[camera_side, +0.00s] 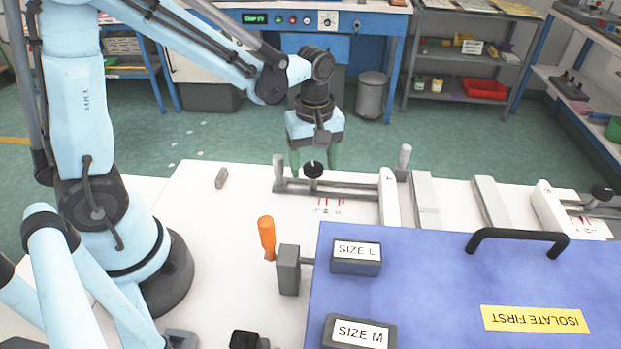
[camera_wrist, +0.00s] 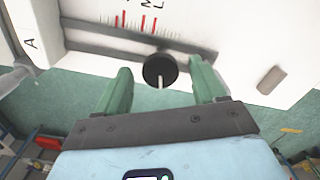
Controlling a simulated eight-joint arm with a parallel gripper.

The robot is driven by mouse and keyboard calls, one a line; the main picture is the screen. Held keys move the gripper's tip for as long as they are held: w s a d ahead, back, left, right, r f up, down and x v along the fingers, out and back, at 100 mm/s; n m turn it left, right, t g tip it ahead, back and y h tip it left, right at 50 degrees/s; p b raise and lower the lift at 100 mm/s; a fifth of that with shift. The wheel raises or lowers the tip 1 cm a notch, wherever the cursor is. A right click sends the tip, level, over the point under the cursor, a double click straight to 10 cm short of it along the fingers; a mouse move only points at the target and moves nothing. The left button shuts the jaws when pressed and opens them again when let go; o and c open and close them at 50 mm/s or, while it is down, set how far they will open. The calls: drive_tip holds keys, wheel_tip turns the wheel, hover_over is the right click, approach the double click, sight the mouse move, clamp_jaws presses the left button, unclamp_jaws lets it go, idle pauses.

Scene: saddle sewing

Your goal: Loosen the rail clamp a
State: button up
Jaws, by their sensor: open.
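The rail clamp a has a round black knob (camera_side: 313,169) on the grey rail (camera_side: 350,191), at the far edge of the white table. In the wrist view the knob (camera_wrist: 160,70) carries a pale line, and a letter A marks the white block at the left. My gripper (camera_side: 315,160) points down over the knob. In the wrist view its two green fingers (camera_wrist: 161,76) are open, one on each side of the knob, with visible gaps. Whether the fingertips are level with the knob is hard to tell.
A red-marked scale (camera_wrist: 140,22) lies along the rail. A grey upright handle (camera_side: 404,157) and white and grey crossbars stand to the right. A blue panel (camera_side: 430,275) with a black handle, an orange-handled lever (camera_side: 267,235) and size blocks fill the front. A small grey block (camera_side: 221,178) lies left.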

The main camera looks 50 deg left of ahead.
sight(313, 167)
wheel_tip(313, 167, up, 12)
drive_tip(key=shift+f, duration=0.15)
idle(0.4)
